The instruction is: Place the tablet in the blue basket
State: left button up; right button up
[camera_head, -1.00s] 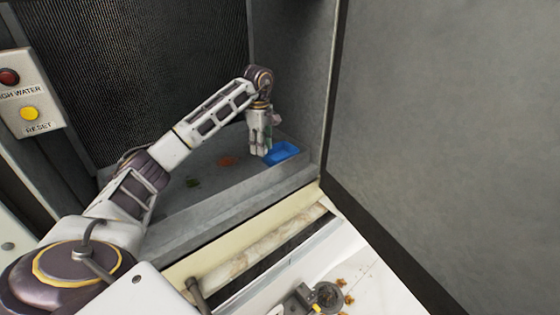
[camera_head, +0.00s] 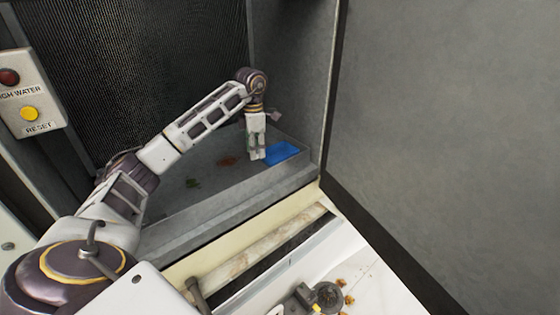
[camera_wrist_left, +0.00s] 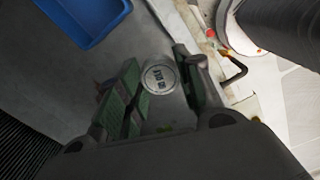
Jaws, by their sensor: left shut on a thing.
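The tablet (camera_wrist_left: 160,78) is a pale round disc with dark lettering, seen in the left wrist view between the fingers of my left gripper (camera_wrist_left: 158,88). The left gripper is shut on it. In the head view the left gripper (camera_head: 257,153) points down over the grey basin, just left of the blue basket (camera_head: 284,151); the tablet cannot be made out there. The blue basket (camera_wrist_left: 72,32) is at the upper left of the left wrist view, apart from the fingers, and its visible inside looks empty. My right gripper is not in view.
The grey basin (camera_head: 225,206) has a raised front wall. Green (camera_head: 193,183) and reddish-brown debris (camera_head: 229,161) lies on its floor. A ribbed dark panel (camera_head: 160,60) stands behind, with grey walls at the right. A pale pipe (camera_head: 262,250) runs in front.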

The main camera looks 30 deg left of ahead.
pick_arm(q)
jog(key=shift+s+n, duration=0.15)
jog(key=shift+n, duration=1.25)
jog(key=shift+n, duration=0.6)
